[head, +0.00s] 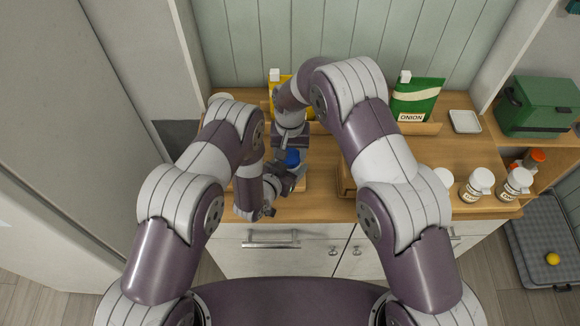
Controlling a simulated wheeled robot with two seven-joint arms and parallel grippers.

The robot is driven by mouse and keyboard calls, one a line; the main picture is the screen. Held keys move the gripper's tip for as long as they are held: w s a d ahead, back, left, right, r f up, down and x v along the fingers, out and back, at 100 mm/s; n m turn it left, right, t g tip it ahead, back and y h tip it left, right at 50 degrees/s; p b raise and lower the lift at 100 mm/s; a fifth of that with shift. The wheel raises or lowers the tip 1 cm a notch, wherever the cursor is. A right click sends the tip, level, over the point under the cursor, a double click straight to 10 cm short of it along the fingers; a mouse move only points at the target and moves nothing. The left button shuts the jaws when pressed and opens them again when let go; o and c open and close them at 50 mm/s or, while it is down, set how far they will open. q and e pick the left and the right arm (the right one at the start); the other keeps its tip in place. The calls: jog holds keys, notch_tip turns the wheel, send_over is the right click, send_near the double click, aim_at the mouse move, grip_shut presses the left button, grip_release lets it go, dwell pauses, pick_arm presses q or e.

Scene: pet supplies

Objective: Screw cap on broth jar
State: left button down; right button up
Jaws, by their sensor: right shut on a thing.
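A blue cap (291,157) shows at the middle of the wooden counter, between my two grippers. My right gripper (288,146) comes down from above and is shut on the blue cap. My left gripper (292,181) is low in front of the cap, close to the wooden board; its fingers are partly covered by its own wrist, so their opening is unclear. The broth jar cannot be made out; the grippers and arms cover the spot under the cap.
Several white-capped jars, one of them here (478,184), stand at the counter's right front. A green onion packet (416,98) and a yellow packet (274,88) stand at the back. A small white dish (465,122) and a green box (540,106) are at right.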

jog(key=m, duration=0.4)
jog(key=o, duration=1.2)
jog(key=shift+o, duration=0.2)
jog(key=shift+r, duration=0.1)
notch_tip(320, 180, up, 12)
pick_arm(q)
jog(key=shift+c, duration=0.4)
grip_release()
